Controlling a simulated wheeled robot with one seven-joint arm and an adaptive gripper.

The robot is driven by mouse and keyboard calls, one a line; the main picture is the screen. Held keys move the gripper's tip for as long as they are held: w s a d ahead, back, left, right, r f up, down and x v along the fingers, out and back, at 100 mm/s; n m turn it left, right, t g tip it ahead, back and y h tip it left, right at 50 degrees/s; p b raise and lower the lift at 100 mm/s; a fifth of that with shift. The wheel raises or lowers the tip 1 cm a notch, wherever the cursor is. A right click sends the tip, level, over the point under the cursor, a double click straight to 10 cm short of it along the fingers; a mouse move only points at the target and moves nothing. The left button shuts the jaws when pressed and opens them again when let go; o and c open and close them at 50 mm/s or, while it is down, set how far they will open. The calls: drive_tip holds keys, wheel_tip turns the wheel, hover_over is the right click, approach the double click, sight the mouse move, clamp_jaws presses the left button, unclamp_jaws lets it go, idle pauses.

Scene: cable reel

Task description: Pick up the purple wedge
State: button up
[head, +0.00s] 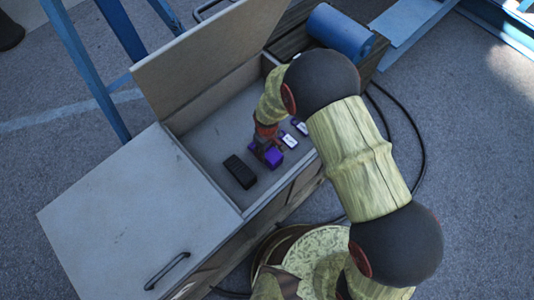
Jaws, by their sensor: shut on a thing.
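The purple wedge (273,157) is inside the open grey box, near its front wall. My gripper (266,146) reaches down into the box from above and is shut on the purple wedge. The arm hides part of the gripper and of the box. I cannot tell whether the wedge touches the box floor.
A black ridged block (240,171) lies just left of the wedge. Small white-and-dark items (289,140) lie close on the right. The box's raised lid (210,55) stands behind, and a flat closed cover (135,215) lies to the left. A blue cylinder (340,33) is at the back right.

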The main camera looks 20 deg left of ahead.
clamp_jaws()
drive_tip(key=shift+r, duration=0.1)
drive_tip(key=shift+w+r+p, duration=0.1)
drive_tip(key=shift+r+p, duration=0.2)
drive_tip(key=shift+r, duration=0.35)
drive_tip(key=s+a+r+p, duration=0.5)
drive_tip(key=s+a+r, duration=0.3)
drive_tip(key=s+r, duration=0.3)
drive_tip(key=shift+a+r, duration=0.25)
drive_tip(key=shift+a, duration=0.15)
